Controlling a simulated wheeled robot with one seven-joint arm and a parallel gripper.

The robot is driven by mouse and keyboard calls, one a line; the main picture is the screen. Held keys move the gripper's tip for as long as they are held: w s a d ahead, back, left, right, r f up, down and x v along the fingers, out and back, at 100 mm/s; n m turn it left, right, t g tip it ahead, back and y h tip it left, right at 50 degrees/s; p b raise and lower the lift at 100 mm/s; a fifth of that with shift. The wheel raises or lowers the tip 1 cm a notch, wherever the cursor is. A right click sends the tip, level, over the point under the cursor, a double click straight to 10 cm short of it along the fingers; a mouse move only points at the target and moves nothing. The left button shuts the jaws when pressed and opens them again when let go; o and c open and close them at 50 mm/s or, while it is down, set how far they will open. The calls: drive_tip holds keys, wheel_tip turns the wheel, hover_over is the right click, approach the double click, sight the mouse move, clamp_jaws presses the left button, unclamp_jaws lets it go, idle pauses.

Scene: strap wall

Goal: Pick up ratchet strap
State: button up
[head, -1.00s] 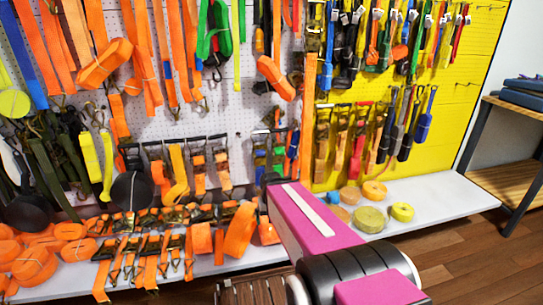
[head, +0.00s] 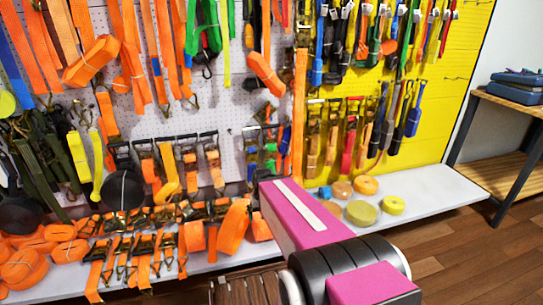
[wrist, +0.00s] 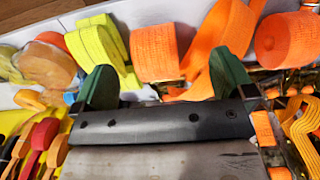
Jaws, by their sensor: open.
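Several ratchet straps hang on the white pegboard, including a row with metal ratchets and orange webbing (head: 213,162). More orange ratchet straps lie in rows on the shelf, some with webbing over the front edge (head: 143,272). In the wrist view, my gripper (wrist: 165,82) is open, its two green fingers apart with nothing held between them. A rolled orange strap (wrist: 155,52) is beyond the gap, and a looped orange strap (wrist: 226,45) is beyond the right finger. In the head view, my pink arm reaches toward the shelf and hides the fingers.
The white shelf (head: 440,200) has bare room at right. Yellow and tan rolls (head: 361,212) sit beside my arm. The yellow pegboard (head: 455,50) holds more straps. A table (head: 505,165) with blue cases stands at far right. Wood floor lies in front.

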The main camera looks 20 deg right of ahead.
drive_tip(key=t, duration=2)
approach(272, 150)
drive_tip(key=w, duration=0.4)
drive_tip(key=w+r, duration=0.1)
drive_tip(key=w, duration=0.1)
drive_tip(key=shift+w+d, duration=0.25)
drive_tip(key=shift+w, duration=0.1)
drive_tip(key=shift+w+a+r, duration=0.1)
drive_tip(key=shift+w+a, duration=0.05)
drive_tip(key=shift+w, duration=1.15)
drive_tip(key=shift+w+a+r, duration=0.1)
drive_tip(key=shift+w+a, duration=0.05)
drive_tip(key=shift+w, duration=1.1)
drive_tip(key=c, duration=1.5)
drive_tip(key=shift+r, duration=0.15)
